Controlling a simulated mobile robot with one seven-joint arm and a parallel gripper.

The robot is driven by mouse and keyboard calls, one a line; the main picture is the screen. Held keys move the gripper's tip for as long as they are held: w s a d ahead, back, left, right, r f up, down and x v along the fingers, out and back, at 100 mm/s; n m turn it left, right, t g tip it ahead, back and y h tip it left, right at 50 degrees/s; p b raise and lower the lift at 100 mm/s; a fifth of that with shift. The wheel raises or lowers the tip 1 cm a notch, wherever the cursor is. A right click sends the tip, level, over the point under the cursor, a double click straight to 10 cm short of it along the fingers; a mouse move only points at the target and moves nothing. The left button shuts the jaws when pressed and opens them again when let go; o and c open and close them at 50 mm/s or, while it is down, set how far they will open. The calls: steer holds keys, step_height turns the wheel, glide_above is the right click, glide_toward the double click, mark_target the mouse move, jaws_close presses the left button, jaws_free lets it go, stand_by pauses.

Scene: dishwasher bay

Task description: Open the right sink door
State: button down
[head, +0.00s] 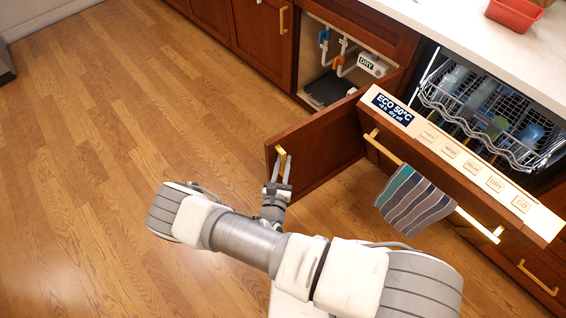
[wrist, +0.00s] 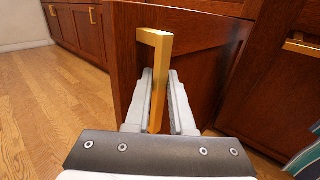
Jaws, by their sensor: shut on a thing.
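The right sink door (head: 325,148) is a brown wooden panel and stands swung out from the sink cabinet. It also shows in the wrist view (wrist: 205,52), filling the middle. Its brass handle (wrist: 157,70) is an upright bar near the door's free edge, and its top shows in the head view (head: 281,160). My gripper (head: 279,187) is at this handle. In the wrist view its two fingers (wrist: 160,92) lie on either side of the bar, shut on it. The sink cabinet (head: 333,72) is open, with white pipes and a box labelled DRY inside.
The dishwasher (head: 480,105) at right stands partly open, its racks loaded. Its door (head: 455,165) is tilted out close beside the sink door. A striped towel (head: 415,200) hangs on its brass bar. A red tub (head: 513,13) sits on the counter. The wooden floor at left (head: 120,150) is clear.

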steer(key=shift+w+d+r, duration=0.1)
steer(key=shift+d, duration=0.25)
steer(key=c, duration=0.8)
jaws_free()
steer(key=shift+a, duration=0.15)
steer(key=shift+a, duration=0.2)
